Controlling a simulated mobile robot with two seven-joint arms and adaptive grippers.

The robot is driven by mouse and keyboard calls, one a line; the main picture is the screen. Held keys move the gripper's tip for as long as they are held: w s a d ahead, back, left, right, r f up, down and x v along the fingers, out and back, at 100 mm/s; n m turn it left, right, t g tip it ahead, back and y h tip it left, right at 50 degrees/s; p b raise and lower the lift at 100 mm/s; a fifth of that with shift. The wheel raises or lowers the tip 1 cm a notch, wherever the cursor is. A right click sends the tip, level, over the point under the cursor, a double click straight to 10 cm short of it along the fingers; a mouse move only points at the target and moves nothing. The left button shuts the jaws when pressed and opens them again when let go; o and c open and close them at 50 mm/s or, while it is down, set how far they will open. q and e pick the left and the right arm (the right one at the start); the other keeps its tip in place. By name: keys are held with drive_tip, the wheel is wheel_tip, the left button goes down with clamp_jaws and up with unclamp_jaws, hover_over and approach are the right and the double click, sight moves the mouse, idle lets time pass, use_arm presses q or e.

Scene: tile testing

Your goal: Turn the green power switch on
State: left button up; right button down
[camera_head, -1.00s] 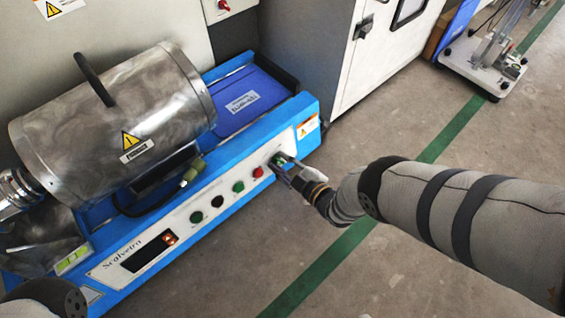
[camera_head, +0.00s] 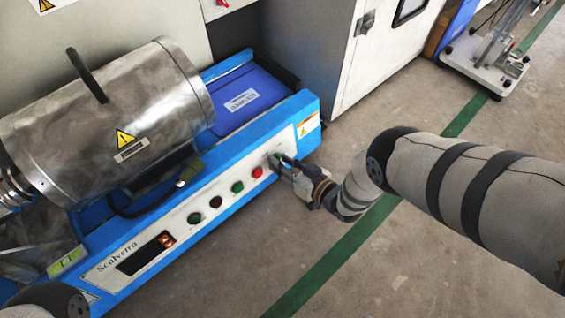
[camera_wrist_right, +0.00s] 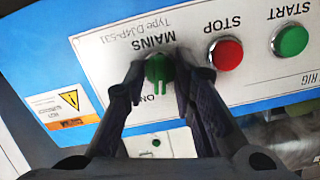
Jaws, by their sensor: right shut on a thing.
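The green power switch (camera_wrist_right: 160,70) is a round rotary knob under the MAINS label on the white front panel (camera_wrist_right: 90,45) of the blue machine. In the right wrist view, the two dark fingers of my right gripper (camera_wrist_right: 158,80) are on either side of the knob and shut on it. In the head view, my right gripper (camera_head: 284,166) reaches the right end of the panel and mostly hides the switch. An ON mark shows beside the knob. Only a dark rounded part of my left arm shows at the bottom left; the left gripper is out of view.
A red STOP button (camera_wrist_right: 226,53) and a green START button (camera_wrist_right: 290,40) sit close to the switch. A metal furnace cylinder (camera_head: 120,115) lies on the blue machine. A grey cabinet (camera_head: 300,50) stands behind. The floor (camera_head: 270,240) in front is clear, with a green line.

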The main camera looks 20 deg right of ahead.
drive_tip(key=m+b, duration=0.2)
drive_tip(key=m, duration=0.3)
drive_tip(key=shift+m+y, duration=0.3)
drive_tip(key=shift+y, duration=0.1)
drive_tip(key=shift+s, duration=0.1)
idle(0.3)
drive_tip(key=c, duration=1.7)
unclamp_jaws()
drive_tip(key=v, duration=1.2)
